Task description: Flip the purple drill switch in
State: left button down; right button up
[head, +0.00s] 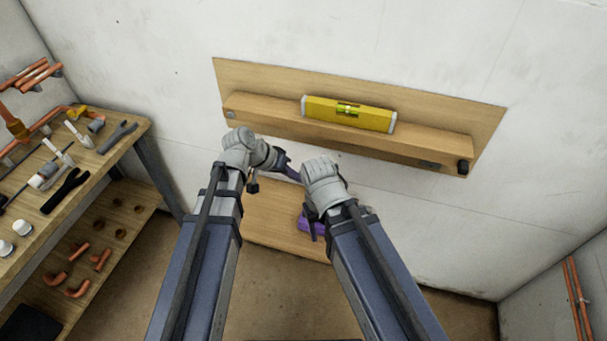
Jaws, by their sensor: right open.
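The purple drill (314,228) is in the middle of the head view, largely hidden behind my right wrist. A darker purple piece (290,172) shows between my two wrists and may be part of it. Its switch cannot be made out. My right gripper (311,212) is open, close to the drill; whether it touches the drill is unclear. My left gripper (271,165) is beside the dark purple piece, its fingers too hidden to tell if they hold it.
A yellow spirit level (350,113) rests on a wooden ledge (260,106) on the wall. A wooden panel (268,222) lies below my arms. A workbench (118,133) with tools and copper fittings stands at the left. Copper pipes (577,300) run at the right. Floor at the lower right is clear.

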pick_arm(q)
jog(key=shift+p+v, duration=0.9)
jog(key=shift+v, duration=0.85)
pick_arm(e)
jog(key=shift+r, duration=1.4)
